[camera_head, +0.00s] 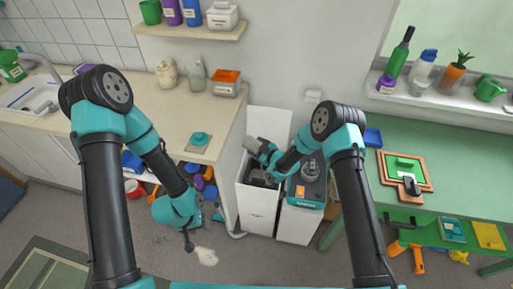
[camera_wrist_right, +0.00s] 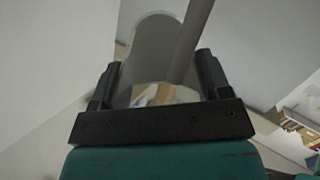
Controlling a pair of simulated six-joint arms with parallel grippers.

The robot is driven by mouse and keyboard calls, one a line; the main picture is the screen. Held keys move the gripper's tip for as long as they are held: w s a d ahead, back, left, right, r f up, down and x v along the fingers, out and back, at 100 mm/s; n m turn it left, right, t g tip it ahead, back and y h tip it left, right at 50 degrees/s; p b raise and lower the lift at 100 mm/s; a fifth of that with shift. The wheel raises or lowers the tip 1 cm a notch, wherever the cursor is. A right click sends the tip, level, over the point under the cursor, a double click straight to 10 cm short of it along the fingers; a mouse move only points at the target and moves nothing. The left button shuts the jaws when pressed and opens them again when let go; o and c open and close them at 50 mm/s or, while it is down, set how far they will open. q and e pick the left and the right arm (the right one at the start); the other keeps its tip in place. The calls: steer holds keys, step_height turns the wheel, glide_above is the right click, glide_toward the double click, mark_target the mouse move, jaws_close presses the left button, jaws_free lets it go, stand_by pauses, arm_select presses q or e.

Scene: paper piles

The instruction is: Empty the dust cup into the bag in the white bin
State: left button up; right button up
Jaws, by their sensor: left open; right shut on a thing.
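My right gripper (camera_head: 262,150) is shut on the dust cup (camera_head: 251,145), a pale grey piece held above the white bin (camera_head: 257,212). In the right wrist view the see-through cup (camera_wrist_right: 160,50) sits between the two black fingers of the gripper (camera_wrist_right: 157,80). Something pale and brownish shows low in the cup; I cannot tell what it is. The white bin stands open with its lid (camera_head: 270,122) raised behind it. Its inside looks dark, and I cannot make out the bag clearly. My left gripper (camera_head: 188,241) is open and empty, low over the floor.
A second bin with a teal-rimmed top (camera_head: 306,190) stands right beside the white bin. The counter (camera_head: 185,120) is on the left, the green table (camera_head: 460,165) on the right. A pale patch (camera_head: 206,256) lies on the floor near my left gripper.

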steer(key=shift+s+d+f+t+y, duration=0.15)
steer(key=shift+f+t+y, duration=0.2)
steer(key=shift+t+y, duration=0.2)
stand_by(1.4)
steer(key=shift+r, duration=0.15)
stand_by(0.4)
steer(key=shift+w+a+r+g+h, duration=0.15)
steer(key=shift+r+g+h, duration=0.1)
steer(key=shift+g+h, duration=0.2)
steer(key=shift+w+a+r+g+h, duration=0.1)
steer(key=shift+r+g+h, duration=0.2)
steer(key=shift+h, duration=0.1)
steer(key=shift+r+g+h, duration=0.25)
steer(key=shift+g+h, duration=0.05)
steer(key=shift+w+a+r+g+h, duration=0.15)
steer(key=shift+r+g+h, duration=0.05)
steer(key=shift+g+h, duration=0.3)
steer(key=shift+r, duration=0.1)
steer(key=shift+w+r+g+h, duration=0.1)
steer(key=shift+r+g+h, duration=0.25)
steer(key=shift+g+h, duration=0.55)
steer(key=shift+a+h, duration=0.1)
steer(key=shift+h, duration=0.2)
